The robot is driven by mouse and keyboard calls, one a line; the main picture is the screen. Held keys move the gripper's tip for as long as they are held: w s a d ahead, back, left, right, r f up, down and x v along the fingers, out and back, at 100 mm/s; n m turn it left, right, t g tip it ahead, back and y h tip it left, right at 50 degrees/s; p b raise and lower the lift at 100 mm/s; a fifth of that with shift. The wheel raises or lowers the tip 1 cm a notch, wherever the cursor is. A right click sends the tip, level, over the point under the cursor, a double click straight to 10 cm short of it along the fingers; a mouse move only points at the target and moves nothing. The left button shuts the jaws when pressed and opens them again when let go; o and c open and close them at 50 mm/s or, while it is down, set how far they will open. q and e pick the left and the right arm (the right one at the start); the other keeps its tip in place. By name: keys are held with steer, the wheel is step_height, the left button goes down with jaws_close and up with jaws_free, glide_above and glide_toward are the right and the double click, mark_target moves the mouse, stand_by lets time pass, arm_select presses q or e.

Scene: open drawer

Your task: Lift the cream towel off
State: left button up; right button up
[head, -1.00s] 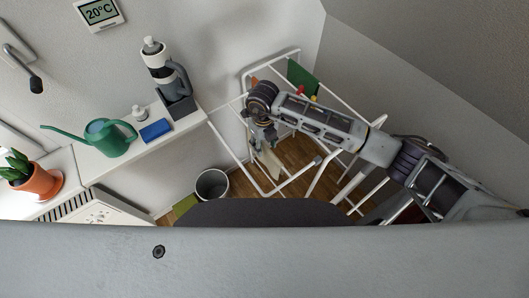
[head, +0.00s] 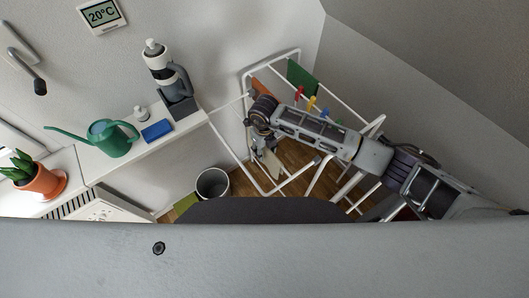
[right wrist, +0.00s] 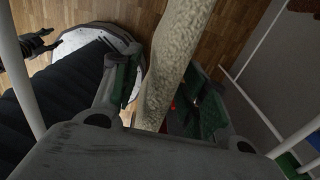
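The cream towel (head: 271,162) hangs at the drying rack (head: 262,184), just below my right gripper (head: 262,142) in the head view. In the right wrist view the towel (right wrist: 180,58) is a long pale strip running between the two fingers of my right gripper (right wrist: 165,95). The fingers stand apart with the towel between them, and I see no firm closing on it. The towel's upper part is hidden by the gripper. A dark shape at the left edge of the right wrist view looks like my left gripper (right wrist: 32,45); its finger state is unclear.
A green cloth (head: 301,77) and an orange cloth (head: 262,84) hang on the rack. Coloured pegs (head: 311,103) sit on its bars. A bin (head: 212,184) stands left of the rack.

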jaws_close()
steer(key=shift+r, duration=0.25)
steer(key=shift+r+p, duration=0.85)
steer(key=shift+r, duration=0.3)
step_height(320, 180, up, 6)
steer(key=p, duration=0.3)
steer(key=shift+r, duration=0.2)
step_height(320, 180, up, 9)
